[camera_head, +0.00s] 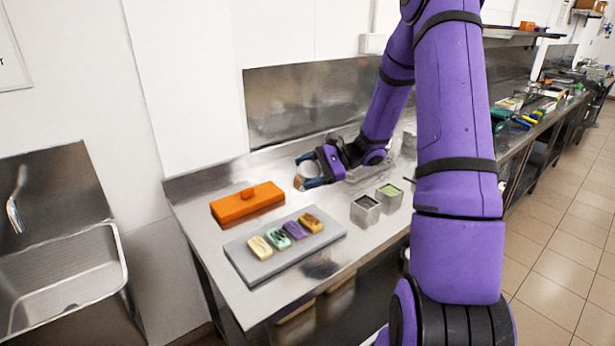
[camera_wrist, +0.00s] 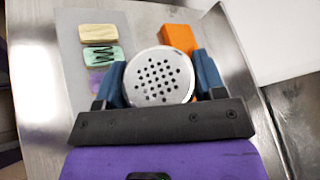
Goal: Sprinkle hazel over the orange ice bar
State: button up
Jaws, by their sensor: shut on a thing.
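My gripper (camera_head: 309,178) is shut on a round shaker (camera_wrist: 158,76) with a pale, perforated lid. In the wrist view the shaker sits between two blue fingers, its holed lid facing the camera. In the head view it is held above the counter, behind the grey board and apart from the bars. The orange ice bar (camera_head: 311,222) lies at the right end of the row on the board, with some darker brown on it. In the wrist view the orange bar is hidden behind the shaker and gripper. The shaker's contents cannot be made out.
The grey board (camera_head: 260,270) also carries a cream bar (camera_head: 260,247), a mint bar (camera_head: 277,238) with dark stripes and a purple bar (camera_head: 295,230). An orange lidded box (camera_head: 247,203) stands behind it. Two metal containers (camera_head: 365,212) (camera_head: 389,200) stand to the right. A sink (camera_head: 70,265) is at left.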

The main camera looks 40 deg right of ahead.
jog(key=shift+r+m, duration=0.25)
jog(key=shift+m, duration=0.05)
jog(key=shift+r+m+g, duration=0.4)
jog(key=shift+m+g, duration=0.4)
jog(key=shift+m, duration=0.1)
jog(key=shift+r+m+g, duration=0.6)
jog(key=shift+m+g, duration=0.3)
jog(key=shift+m, duration=0.3)
jog(key=s+a, duration=0.4)
jog(key=s, duration=1)
jog(key=shift+s, duration=0.25)
jog(key=shift+w, duration=0.1)
